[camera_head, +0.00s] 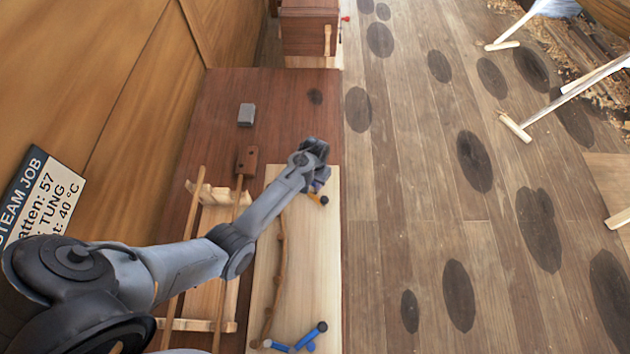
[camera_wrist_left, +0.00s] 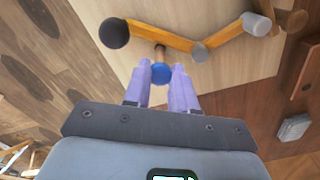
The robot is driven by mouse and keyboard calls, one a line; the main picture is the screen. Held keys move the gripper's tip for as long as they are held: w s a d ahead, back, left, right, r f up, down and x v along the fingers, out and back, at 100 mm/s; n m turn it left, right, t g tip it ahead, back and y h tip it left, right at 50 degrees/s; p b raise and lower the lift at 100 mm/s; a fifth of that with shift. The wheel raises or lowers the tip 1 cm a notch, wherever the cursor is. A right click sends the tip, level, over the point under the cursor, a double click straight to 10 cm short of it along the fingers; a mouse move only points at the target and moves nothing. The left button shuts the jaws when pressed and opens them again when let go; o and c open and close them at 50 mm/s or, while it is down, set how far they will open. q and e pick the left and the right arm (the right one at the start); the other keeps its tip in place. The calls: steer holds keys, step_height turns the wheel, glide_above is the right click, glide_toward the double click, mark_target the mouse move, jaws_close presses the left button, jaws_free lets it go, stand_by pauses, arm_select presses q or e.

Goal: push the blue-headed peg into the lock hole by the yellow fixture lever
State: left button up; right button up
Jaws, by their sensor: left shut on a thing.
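My left gripper (camera_head: 319,180) is low over the far right part of the pale board (camera_head: 318,265). In the left wrist view its purple fingers (camera_wrist_left: 163,76) are shut on the blue-headed peg (camera_wrist_left: 161,72), at the blue head. The peg's short wooden shaft points away from the fingers toward the board. The yellow fixture lever (camera_wrist_left: 178,41), with a black knob and a grey end, lies just beyond the peg. A bit of the lever shows beside the gripper in the head view (camera_head: 314,197). The lock hole is hidden, and I cannot tell whether the shaft tip is in it.
A curved brown strip (camera_head: 280,262) lies along the board. Blue fixture parts (camera_head: 311,335) sit at its near end. A grey block (camera_head: 246,115) and a brown block with holes (camera_head: 246,160) are on the dark bench (camera_head: 215,105). The plank floor lies right.

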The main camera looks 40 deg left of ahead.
arm_select(q)
steer(key=shift+f+b, duration=0.55)
steer(key=shift+f, duration=0.4)
steer(key=o, duration=1)
steer(key=shift+r, duration=0.1)
step_height(320, 180, up, 8)
steer(key=p, duration=0.8)
steer(key=shift+s, duration=0.1)
